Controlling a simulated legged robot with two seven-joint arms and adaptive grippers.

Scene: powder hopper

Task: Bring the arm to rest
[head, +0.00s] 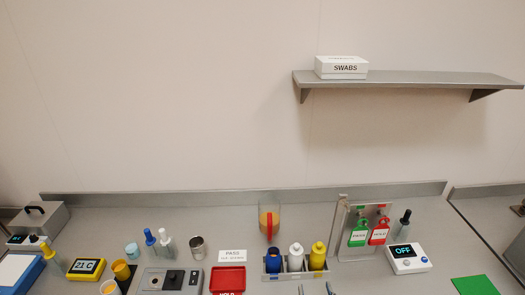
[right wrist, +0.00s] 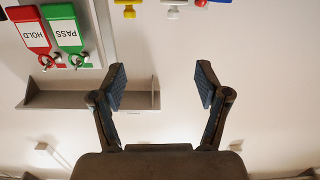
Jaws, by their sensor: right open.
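My right gripper (head: 315,289) shows only as two dark fingertips at the bottom edge of the head view, in front of the bottle rack. In the right wrist view my right gripper (right wrist: 161,82) is open, its two dark fingers with blue-grey pads wide apart and nothing between them. My left gripper is in neither view. Most of my right arm is hidden.
A rack (head: 290,276) holds blue, white and yellow bottles. Green PASS (head: 359,233) and red HOLD (head: 379,233) tags hang behind, to the right. A red tray (head: 228,280) and an OFF device (head: 407,258) flank the rack. A wall shelf (head: 420,79) holds a SWABS box (head: 341,68).

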